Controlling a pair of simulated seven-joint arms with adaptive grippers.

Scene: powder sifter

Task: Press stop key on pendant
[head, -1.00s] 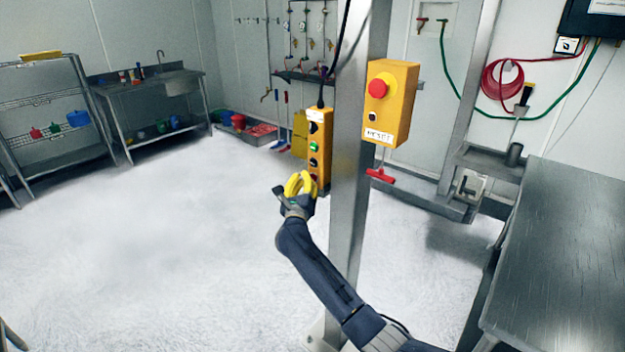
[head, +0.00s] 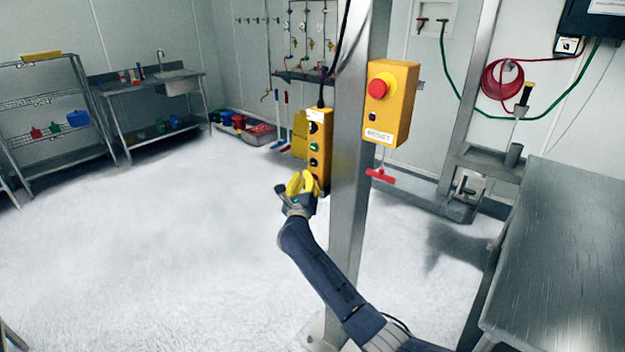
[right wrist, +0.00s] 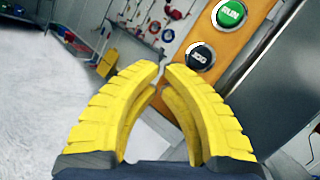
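The pendant (head: 327,152) is a narrow yellow box hanging upright by the steel post, with a column of keys on its front. The right wrist view shows its green RUN key (right wrist: 230,14) and a black key (right wrist: 200,56) that seems to read JOG. A reddish key is partly visible low on the pendant in the head view, just by my fingers; in the right wrist view I cannot see it. My right gripper (head: 304,178) has yellow fingers, tips nearly together and empty, at the pendant's lower front. I cannot tell whether they touch it. My left gripper is not in view.
A steel post (head: 350,215) stands right beside the pendant. A yellow box (head: 393,104) with a red mushroom button and a RESET label is fixed to it. A steel table (head: 565,255) is at right. The floor at left is open.

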